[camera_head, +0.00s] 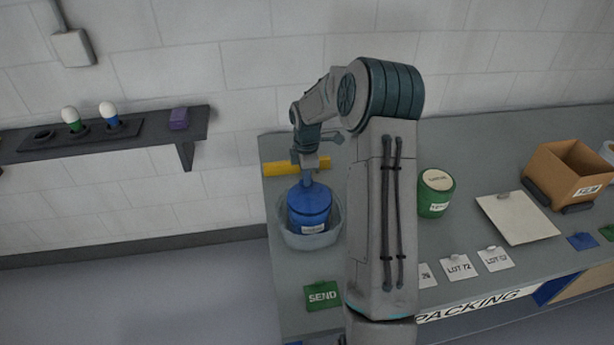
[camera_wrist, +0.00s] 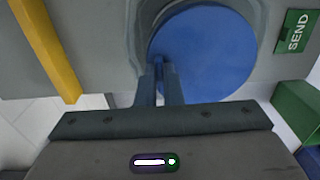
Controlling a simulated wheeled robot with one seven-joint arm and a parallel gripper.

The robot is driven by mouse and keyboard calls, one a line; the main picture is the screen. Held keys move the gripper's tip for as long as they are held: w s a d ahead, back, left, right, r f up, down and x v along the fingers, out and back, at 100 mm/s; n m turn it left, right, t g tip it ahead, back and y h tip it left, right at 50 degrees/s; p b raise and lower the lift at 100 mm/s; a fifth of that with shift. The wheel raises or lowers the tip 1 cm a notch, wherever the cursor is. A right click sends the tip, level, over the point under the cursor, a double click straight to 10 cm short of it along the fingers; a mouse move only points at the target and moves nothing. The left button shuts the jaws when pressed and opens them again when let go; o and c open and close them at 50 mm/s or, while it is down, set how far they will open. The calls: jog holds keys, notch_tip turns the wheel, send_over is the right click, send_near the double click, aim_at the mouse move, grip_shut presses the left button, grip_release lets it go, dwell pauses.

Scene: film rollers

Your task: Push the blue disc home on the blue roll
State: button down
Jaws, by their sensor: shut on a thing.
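The blue roll (camera_head: 308,215) stands upright in a grey, translucent tub (camera_head: 287,238) at the left end of the bench. The blue disc (camera_wrist: 215,50) is a broad flat round in the wrist view, and it covers the roll's top in the head view. My gripper (camera_wrist: 160,68) points down over the disc, with its fingers close together on a narrow part left of the disc's middle. In the head view my gripper (camera_head: 307,181) is directly above the roll. I cannot tell whether a gap remains between disc and roll.
A yellow bar (camera_head: 285,168) lies behind the tub, and a green SEND card (camera_head: 322,295) lies in front. A green roll (camera_head: 436,200) and a cardboard box (camera_head: 570,170) stand farther right. A wall shelf (camera_head: 150,138) is at left.

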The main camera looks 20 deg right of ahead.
jog(key=shift+s+f+b, duration=0.2)
jog(key=shift+f+b, duration=0.2)
jog(key=shift+f, duration=0.4)
dwell(0.9)
jog(key=c, duration=1.5)
grip_release()
jog(key=o, duration=0.5)
jog(key=shift+r, duration=0.15)
jog(key=shift+w+r+p, duration=0.2)
jog(key=shift+r+p, duration=2.25)
jog(key=shift+r, duration=1.15)
